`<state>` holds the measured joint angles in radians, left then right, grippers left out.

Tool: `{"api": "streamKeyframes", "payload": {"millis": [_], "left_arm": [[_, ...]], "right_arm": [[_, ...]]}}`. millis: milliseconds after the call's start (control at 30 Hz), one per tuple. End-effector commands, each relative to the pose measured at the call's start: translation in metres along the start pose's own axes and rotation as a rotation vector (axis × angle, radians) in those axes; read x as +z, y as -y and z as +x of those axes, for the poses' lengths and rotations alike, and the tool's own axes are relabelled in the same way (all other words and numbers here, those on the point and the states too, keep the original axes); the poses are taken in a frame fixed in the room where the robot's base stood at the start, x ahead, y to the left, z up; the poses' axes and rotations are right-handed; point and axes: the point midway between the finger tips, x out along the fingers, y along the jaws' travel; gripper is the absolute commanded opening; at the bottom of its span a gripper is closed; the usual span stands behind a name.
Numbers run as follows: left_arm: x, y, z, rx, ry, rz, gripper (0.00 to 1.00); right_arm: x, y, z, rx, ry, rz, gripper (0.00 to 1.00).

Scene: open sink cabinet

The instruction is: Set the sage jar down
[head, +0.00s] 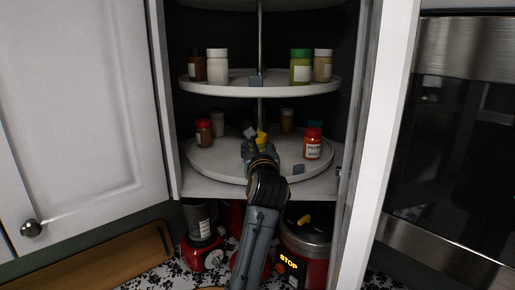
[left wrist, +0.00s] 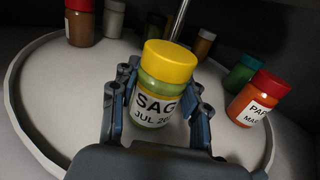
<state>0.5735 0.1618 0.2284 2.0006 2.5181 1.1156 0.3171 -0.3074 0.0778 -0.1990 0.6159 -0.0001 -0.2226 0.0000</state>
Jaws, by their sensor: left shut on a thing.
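The sage jar (left wrist: 152,107) has a yellow lid, a white label reading "SAG" and "JUL", and yellow-green contents. My left gripper (left wrist: 158,112) is shut on it, with one finger on each side of its body. In the head view the gripper (head: 260,150) reaches over the front of the lower round shelf (head: 215,164), and only a bit of yellow jar (head: 262,138) shows past it. The jar looks roughly upright over the shelf. Its base is hidden, so I cannot tell whether it touches the surface. My right gripper is not in view.
A red-lidded paprika jar (head: 312,146) stands right of the gripper, with a green jar (left wrist: 239,74) behind it. A red-lidded brown jar (head: 204,132) and a white jar (head: 218,124) stand at left. The upper shelf (head: 235,90) and central pole (left wrist: 180,20) limit room.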

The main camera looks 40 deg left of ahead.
Motion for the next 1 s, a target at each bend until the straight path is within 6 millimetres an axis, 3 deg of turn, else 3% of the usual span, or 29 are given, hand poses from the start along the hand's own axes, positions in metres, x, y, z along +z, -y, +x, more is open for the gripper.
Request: {"api": "streamKeyframes", "payload": {"millis": [167,200,300,700,1000], "left_arm": [[-0.005,0.000,0.000,0.000,0.000,0.000,0.13],[-0.004,0.000,0.000,0.000,0.000,0.000,0.52],[-0.004,0.000,0.000,0.000,-0.001,0.001,0.68],[0.001,0.000,-0.002,-0.001,0.000,0.000,0.68],[-0.005,0.002,-0.061,-0.005,0.003,-0.006,0.68]], "right_arm": [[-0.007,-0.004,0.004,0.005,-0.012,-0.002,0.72],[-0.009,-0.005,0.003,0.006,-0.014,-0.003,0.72],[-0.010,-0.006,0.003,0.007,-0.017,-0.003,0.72],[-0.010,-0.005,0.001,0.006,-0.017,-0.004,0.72],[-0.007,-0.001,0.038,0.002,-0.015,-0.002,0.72]]}}
